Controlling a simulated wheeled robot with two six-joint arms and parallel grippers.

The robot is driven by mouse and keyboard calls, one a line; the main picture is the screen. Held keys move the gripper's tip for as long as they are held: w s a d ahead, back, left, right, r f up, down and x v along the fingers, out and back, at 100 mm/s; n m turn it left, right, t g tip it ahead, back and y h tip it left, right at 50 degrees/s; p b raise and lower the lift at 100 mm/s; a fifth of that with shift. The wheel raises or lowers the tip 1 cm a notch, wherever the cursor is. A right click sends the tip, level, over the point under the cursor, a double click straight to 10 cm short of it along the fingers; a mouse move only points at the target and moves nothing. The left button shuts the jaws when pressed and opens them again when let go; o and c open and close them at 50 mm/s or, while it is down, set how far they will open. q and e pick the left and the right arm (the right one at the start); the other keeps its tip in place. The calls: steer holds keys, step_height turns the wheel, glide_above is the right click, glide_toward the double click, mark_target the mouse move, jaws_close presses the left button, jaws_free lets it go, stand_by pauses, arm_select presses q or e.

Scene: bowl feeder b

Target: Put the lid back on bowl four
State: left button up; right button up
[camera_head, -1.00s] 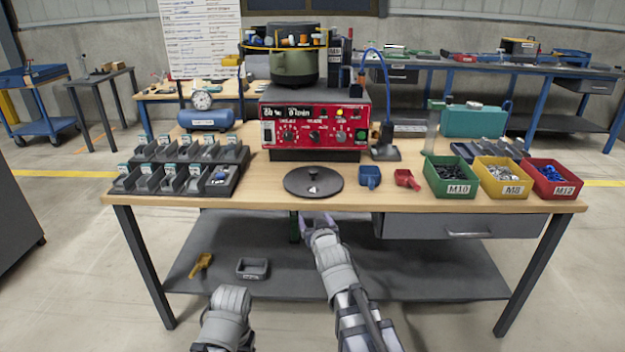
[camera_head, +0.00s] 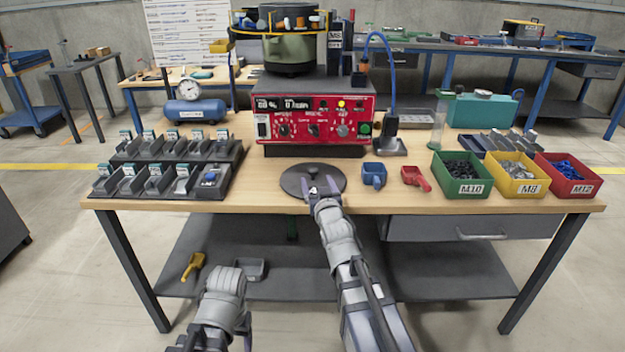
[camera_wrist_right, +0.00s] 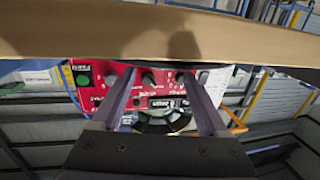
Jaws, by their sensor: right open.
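A dark round lid (camera_head: 296,182) lies flat on the wooden bench, in front of the red control box. My right gripper (camera_head: 322,185) is open, with its fingers over the front part of the lid, close to its knob. I cannot tell whether the fingers touch it. In the right wrist view the two fingers (camera_wrist_right: 160,105) stand apart with nothing held between them. A green bowl (camera_head: 290,52) sits on top of the control box, with a yellow-edged track around its upper part. I cannot read a number on it. My left gripper is not visible.
The red control box (camera_head: 312,125) stands behind the lid. Blue (camera_head: 373,175) and red (camera_head: 414,177) scoops lie to its right, then the M10 bin (camera_head: 462,188) and others. A dark rack (camera_head: 165,180) is at left. Bare bench lies between rack and lid.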

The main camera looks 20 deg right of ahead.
mark_target(314, 175)
steer(key=shift+w+d+f+b, duration=0.1)
steer(key=shift+w+f+b, duration=0.05)
steer(key=shift+w, duration=1)
steer(key=shift+w+d+f+b, duration=0.1)
steer(key=shift+w+d, duration=0.05)
steer(key=shift+w, duration=1.05)
steer(key=shift+w+d+f+b, duration=0.1)
steer(key=shift+w+f+b, duration=0.05)
steer(key=shift+w, duration=1)
steer(key=shift+s, duration=0.1)
jaws_close()
